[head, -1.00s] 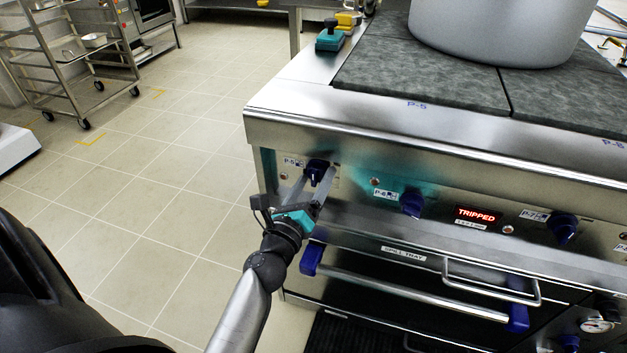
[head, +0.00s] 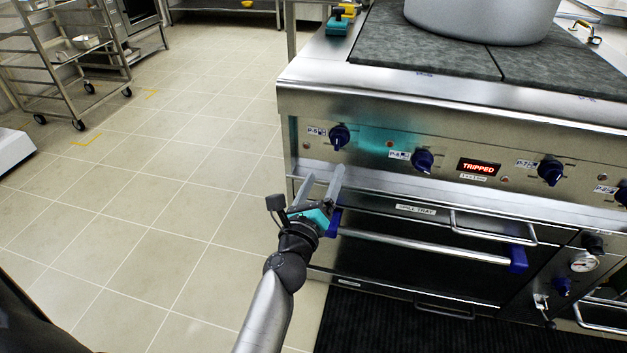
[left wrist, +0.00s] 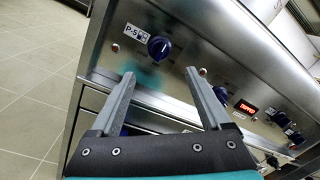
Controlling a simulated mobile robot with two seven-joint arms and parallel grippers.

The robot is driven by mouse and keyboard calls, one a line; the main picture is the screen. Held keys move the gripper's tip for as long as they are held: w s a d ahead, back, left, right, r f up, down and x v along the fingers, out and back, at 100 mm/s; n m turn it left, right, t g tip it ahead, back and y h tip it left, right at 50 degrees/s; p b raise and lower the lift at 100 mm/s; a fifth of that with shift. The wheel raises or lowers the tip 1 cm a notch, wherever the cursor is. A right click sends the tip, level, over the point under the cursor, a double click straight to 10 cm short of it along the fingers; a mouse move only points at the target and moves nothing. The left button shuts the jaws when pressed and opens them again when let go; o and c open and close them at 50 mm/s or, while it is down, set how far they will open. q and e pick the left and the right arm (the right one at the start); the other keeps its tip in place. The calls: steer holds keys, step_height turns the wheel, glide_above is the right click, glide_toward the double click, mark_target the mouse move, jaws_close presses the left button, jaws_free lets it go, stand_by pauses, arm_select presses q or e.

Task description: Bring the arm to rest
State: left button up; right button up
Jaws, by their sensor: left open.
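My left gripper (head: 322,186) is open and empty, in front of the stove's front panel (head: 375,150) and below the blue P-5 knob (head: 339,137). In the left wrist view its two fingers (left wrist: 160,85) stand apart with nothing between them, and the P-5 knob (left wrist: 159,47) shows beyond them, clear of both. My left arm (head: 268,312) comes up from the bottom of the head view. My right gripper is not in view.
The oven handle (head: 425,245) and spill tray handle (head: 493,228) stick out to the gripper's right. A large pot (head: 482,18) stands on the stove top. A red display (head: 479,167) reads TRIPPED. A wheeled rack (head: 70,60) stands far left. The tiled floor (head: 170,200) is clear.

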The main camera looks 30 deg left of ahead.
arm_select(q)
steer(key=shift+s, duration=0.3)
steer(key=shift+d, duration=0.1)
